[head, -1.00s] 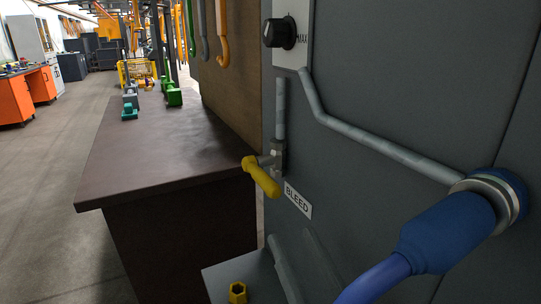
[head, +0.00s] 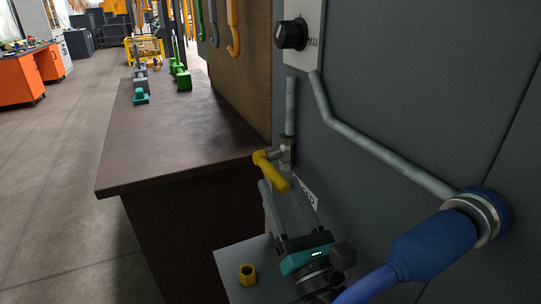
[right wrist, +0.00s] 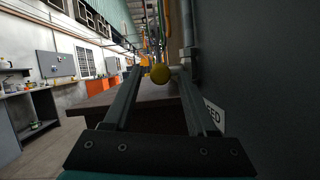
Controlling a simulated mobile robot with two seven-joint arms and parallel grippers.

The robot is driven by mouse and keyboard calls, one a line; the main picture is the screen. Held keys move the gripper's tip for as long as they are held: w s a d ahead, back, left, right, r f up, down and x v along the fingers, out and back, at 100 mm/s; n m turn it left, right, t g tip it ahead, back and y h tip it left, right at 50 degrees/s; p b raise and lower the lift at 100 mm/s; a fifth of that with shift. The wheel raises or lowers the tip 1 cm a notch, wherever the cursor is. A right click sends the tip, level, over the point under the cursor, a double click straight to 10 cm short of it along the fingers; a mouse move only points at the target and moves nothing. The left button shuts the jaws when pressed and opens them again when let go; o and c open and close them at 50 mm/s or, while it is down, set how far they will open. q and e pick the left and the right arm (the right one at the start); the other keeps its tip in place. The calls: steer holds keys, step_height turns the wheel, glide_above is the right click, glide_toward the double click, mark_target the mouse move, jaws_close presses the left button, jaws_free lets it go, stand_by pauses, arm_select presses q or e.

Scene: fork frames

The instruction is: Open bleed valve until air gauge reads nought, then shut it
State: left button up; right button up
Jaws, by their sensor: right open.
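The yellow bleed valve handle (head: 273,174) sticks out from a grey pipe fitting on the grey panel, sloping down to the right. The BLEED label (head: 308,193) below it is partly hidden by my right gripper. My right gripper (head: 283,188) is open and empty, reaching up from below with its fingertips close to the handle. In the right wrist view the handle's round yellow end (right wrist: 160,73) shows between the two fingertips (right wrist: 159,78); I cannot tell whether they touch it. No air gauge is in view. My left gripper is not in view.
A black knob (head: 291,34) sits above the valve. A blue hose coupling (head: 440,240) juts from the panel at the right. A yellow hex piece (head: 247,274) rests on a grey ledge below. A brown bench (head: 180,150) stands to the left, with open floor beyond.

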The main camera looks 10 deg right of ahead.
mark_target(271, 165)
steer(key=p+x, duration=0.1)
steer(key=x, duration=0.2)
steer(key=shift+w+r, duration=0.1)
steer(key=shift+r, duration=0.05)
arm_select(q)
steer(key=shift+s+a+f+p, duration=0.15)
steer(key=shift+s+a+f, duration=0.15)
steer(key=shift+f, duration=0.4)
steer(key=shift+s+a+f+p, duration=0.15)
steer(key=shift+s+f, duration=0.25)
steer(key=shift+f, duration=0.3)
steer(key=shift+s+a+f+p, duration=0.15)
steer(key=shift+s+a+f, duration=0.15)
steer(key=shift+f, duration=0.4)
arm_select(e)
steer(key=shift+x, duration=1.5)
steer(key=shift+a, duration=0.1)
steer(key=shift+c, duration=0.4)
jaws_close()
